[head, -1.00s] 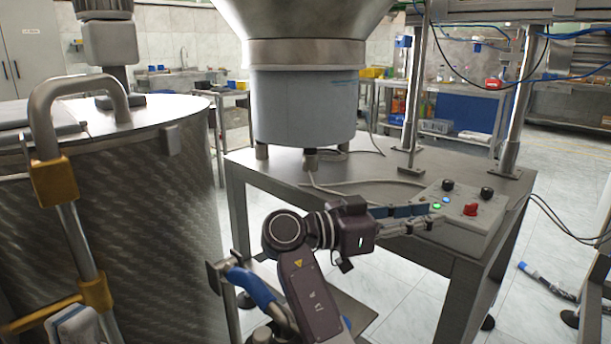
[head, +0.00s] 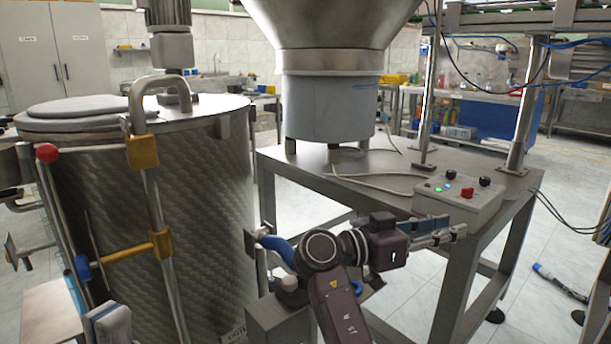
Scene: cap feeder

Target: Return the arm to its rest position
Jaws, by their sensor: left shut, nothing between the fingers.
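My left gripper (head: 110,324) shows at the bottom left edge of the head view, in front of the big metal tank (head: 205,165). Only its end is in frame; it is shut with nothing in it. My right arm rises from the bottom middle and bends to the right. My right gripper (head: 450,231) points right, its two fingers parallel and apart with nothing between them. It overlaps, in the picture, the front edge of the steel table (head: 375,185), just below the control box (head: 477,205).
The feeder bowl (head: 330,105) stands on the table. The control box has a red button (head: 467,193). The tank has a lever handle with yellow clamps (head: 142,151) and a red knob (head: 47,152).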

